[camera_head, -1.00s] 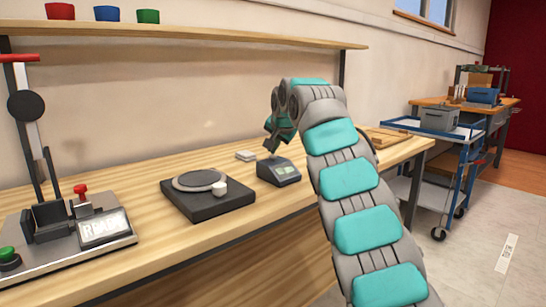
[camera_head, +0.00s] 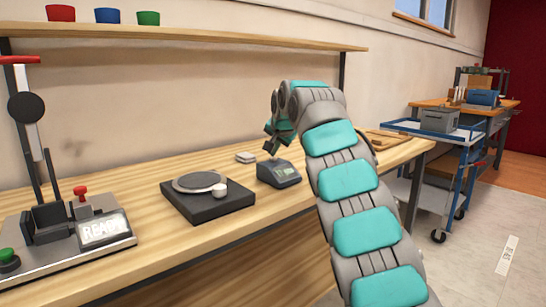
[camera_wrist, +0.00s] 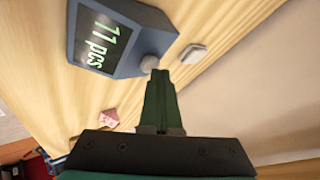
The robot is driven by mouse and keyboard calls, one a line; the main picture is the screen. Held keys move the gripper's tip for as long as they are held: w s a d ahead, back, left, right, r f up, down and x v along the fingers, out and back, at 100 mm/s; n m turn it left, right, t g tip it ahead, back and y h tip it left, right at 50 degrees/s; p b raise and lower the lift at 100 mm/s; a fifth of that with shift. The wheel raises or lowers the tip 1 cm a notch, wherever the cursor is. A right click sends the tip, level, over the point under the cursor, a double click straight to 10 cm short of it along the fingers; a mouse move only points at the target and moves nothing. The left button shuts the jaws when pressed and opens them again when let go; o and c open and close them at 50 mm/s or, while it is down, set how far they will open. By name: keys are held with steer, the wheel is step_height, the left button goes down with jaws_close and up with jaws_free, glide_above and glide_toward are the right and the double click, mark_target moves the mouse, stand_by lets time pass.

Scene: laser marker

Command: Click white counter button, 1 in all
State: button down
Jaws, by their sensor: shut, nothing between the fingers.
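The counter (camera_head: 283,175) is a small dark blue-grey box with a sloped face on the wooden bench. In the wrist view the counter (camera_wrist: 160,38) has a display reading "11 pcs" in green. Its white button (camera_wrist: 149,63) is a small round knob near the display's end. My gripper (camera_wrist: 161,74) is shut and empty, with its green fingertips pointing at the button and very close to it. I cannot tell whether they touch. In the head view my gripper (camera_head: 271,150) is just above the counter's back edge, and the button is hidden there.
A black scale (camera_head: 205,205) with a round plate and a small white piece stands left of the counter. A small white block (camera_head: 246,157) lies behind. A press-like machine (camera_head: 65,225) stands at the far left. The wall and shelf (camera_head: 200,38) are behind.

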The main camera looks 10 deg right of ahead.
mark_target(273, 159)
steer(key=shift+r+p, duration=0.55)
steer(key=shift+r, duration=0.2)
steer(key=shift+r, duration=0.1)
step_height(273, 159, up, 2)
steer(key=p, duration=0.2)
steer(key=shift+r+p, duration=0.2)
steer(key=shift+p, duration=0.1)
steer(key=shift+w+r, duration=0.1)
steer(key=shift+r, duration=0.65)
steer(key=shift+r+p, duration=0.35)
steer(key=shift+r, duration=0.05)
steer(key=shift+s, duration=0.2)
